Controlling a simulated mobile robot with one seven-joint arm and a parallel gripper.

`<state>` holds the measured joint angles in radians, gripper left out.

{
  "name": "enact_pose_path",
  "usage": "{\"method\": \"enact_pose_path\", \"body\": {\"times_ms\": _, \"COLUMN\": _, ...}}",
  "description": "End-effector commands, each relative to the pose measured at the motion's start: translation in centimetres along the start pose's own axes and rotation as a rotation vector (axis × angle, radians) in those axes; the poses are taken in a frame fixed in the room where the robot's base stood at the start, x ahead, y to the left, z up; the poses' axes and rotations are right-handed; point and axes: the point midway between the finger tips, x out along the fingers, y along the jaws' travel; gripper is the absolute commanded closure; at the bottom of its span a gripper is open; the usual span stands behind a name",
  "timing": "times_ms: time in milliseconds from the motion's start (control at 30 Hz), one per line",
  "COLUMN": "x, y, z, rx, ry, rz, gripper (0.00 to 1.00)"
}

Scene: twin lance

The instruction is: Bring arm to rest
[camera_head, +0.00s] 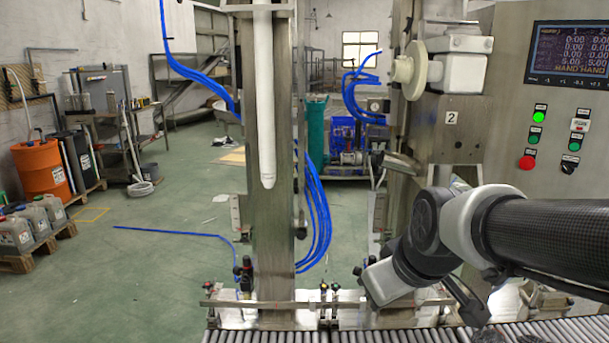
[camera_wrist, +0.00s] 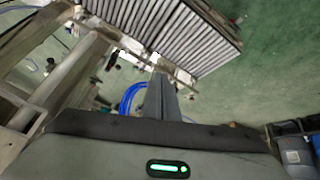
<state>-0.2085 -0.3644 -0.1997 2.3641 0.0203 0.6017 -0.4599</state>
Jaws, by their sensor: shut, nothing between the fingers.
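My arm enters the head view from the right edge and bends down in front of the machine's right column, above the roller conveyor (camera_head: 560,331). In the wrist view my gripper (camera_wrist: 160,88) shows as two grey fingers close together in the middle, shut and empty. Below them is its grey body with a green light. In the head view I cannot make out the fingertips.
The left column with a long white lance (camera_head: 264,100) stands in front of me. A control panel (camera_head: 565,90) is at right. Blue hoses (camera_head: 318,215) hang between the columns.

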Motion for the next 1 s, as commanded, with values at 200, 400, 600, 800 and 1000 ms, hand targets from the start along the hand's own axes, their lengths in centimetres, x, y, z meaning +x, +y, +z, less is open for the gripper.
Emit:
{"method": "enact_pose_path", "body": {"times_ms": 200, "x": -5.1, "y": -1.9, "z": 4.5, "rx": 0.241, "ry": -0.025, "rz": 0.023, "gripper": 1.0}}
{"method": "enact_pose_path", "body": {"times_ms": 400, "x": -7.8, "y": -3.4, "z": 8.2, "rx": 0.416, "ry": -0.053, "rz": 0.074, "gripper": 1.0}}
{"method": "enact_pose_path", "body": {"times_ms": 600, "x": -12.1, "y": -2.8, "z": 6.0, "rx": 0.43, "ry": -0.061, "rz": 0.074, "gripper": 1.0}}
{"method": "enact_pose_path", "body": {"times_ms": 800, "x": -16.6, "y": -2.0, "z": 3.4, "rx": 0.429, "ry": -0.06, "rz": 0.074, "gripper": 1.0}}
{"method": "enact_pose_path", "body": {"times_ms": 1000, "x": -23.0, "y": -0.9, "z": -0.3, "rx": 0.428, "ry": -0.06, "rz": 0.073, "gripper": 1.0}}
